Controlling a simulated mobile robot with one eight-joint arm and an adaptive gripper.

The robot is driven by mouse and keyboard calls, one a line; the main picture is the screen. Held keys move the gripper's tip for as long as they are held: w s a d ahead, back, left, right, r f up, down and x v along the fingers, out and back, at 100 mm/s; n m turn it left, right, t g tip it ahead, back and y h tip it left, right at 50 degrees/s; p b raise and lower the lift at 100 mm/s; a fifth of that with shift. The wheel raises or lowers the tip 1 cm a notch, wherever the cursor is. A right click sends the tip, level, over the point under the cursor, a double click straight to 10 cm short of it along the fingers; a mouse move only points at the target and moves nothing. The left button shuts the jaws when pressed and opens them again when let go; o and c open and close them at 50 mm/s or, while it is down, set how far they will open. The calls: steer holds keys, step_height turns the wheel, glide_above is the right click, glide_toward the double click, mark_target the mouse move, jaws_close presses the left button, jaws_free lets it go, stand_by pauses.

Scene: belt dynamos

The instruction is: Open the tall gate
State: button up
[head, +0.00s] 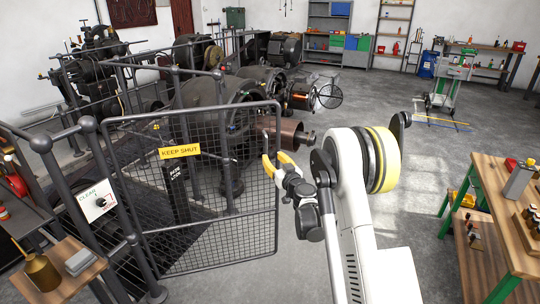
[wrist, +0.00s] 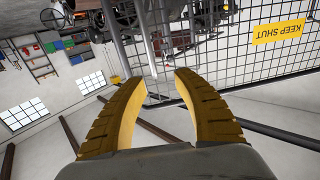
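The tall gate (head: 215,225) is a dark metal frame with wire mesh and a yellow KEEP SHUT sign (head: 179,151), left of centre in the head view. Its left side meets a thick dark post (head: 112,195). My gripper (head: 274,158) has yellow fingers, spread apart, beside the gate's right upright in the head view. In the wrist view the open fingers (wrist: 161,77) have a gap between their tips, with metal bars beyond and the mesh and sign (wrist: 278,31) at upper right, upside down. Whether a finger touches the upright I cannot tell.
Dark dynamos and a copper-coloured shaft (head: 285,131) stand behind the gate. A wooden workbench (head: 505,220) is at right. Grey floor is clear in the middle right.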

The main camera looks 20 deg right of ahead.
steer(key=s, duration=0.8)
steer(key=shift+d+f, duration=0.15)
steer(key=shift+d, duration=0.05)
steer(key=shift+c, duration=0.4)
